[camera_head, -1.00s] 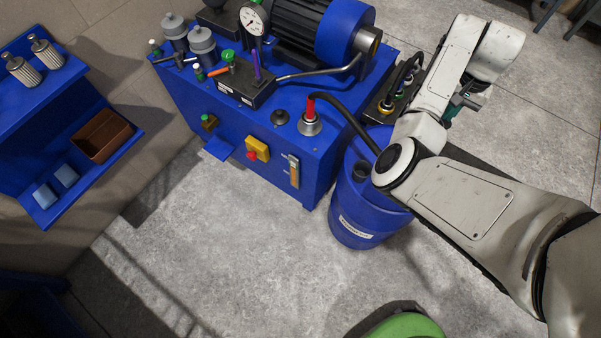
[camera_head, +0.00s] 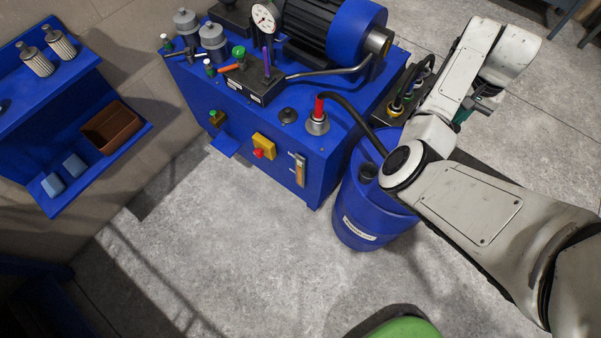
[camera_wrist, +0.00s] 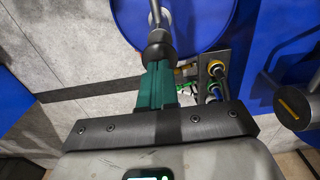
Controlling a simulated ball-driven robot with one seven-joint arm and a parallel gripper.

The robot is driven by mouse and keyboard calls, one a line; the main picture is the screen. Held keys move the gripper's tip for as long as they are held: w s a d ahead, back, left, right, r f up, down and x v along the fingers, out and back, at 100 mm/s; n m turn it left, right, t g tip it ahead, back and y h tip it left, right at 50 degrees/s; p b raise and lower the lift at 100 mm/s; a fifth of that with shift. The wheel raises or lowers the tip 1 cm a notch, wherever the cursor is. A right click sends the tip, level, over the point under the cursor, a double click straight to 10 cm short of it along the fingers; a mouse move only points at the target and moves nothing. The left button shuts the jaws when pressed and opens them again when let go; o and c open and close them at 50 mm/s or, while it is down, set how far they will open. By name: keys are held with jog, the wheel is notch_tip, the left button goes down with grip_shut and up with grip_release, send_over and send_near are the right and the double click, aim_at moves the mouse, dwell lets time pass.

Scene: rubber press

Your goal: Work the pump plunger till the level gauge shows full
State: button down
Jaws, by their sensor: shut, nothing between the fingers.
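The level gauge (camera_head: 300,170) is a narrow upright strip with orange in it on the front of the blue power unit; its exact level is too small to read. In the wrist view a metal rod with a dark round knob (camera_wrist: 158,51), apparently the pump plunger, stands over a round blue top. My gripper's green fingers (camera_wrist: 157,82) are shut and empty, their tips close to the knob; I cannot tell whether they touch it. In the head view my gripper (camera_head: 466,112) is small and partly hidden by my arm, and the plunger is hidden.
A blue drum (camera_head: 365,215) stands right of the power unit (camera_head: 245,125), with a black hose from the red fitting (camera_head: 319,108) running towards it. Coloured couplings (camera_wrist: 211,82) lie right of my fingers. A motor shaft (camera_wrist: 295,108) juts in further right. The floor in front is clear.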

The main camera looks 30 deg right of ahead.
notch_tip(320, 180, up, 7)
dwell(0.8)
jog(key=shift+f, duration=0.1)
dwell(0.4)
jog(key=s+a+f+n+h+b, duration=0.35)
jog(key=a+f+n, duration=0.35)
jog(key=a+f, duration=0.5)
jog(key=s+a+f+n+y, duration=0.1)
jog(key=s+a+n, duration=0.1)
jog(key=a, duration=0.4)
jog(key=s+a+f+n+y+b, duration=0.1)
jog(key=s+a+f+n, duration=0.1)
jog(key=a, duration=0.5)
jog(key=s+a+f+n+t+y+b, duration=0.1)
jog(key=s+a+f, duration=0.1)
jog(key=s+a, duration=0.2)
jog(key=a, duration=0.3)
jog(key=shift+s+n, duration=0.2)
jog(key=shift+n, duration=0.2)
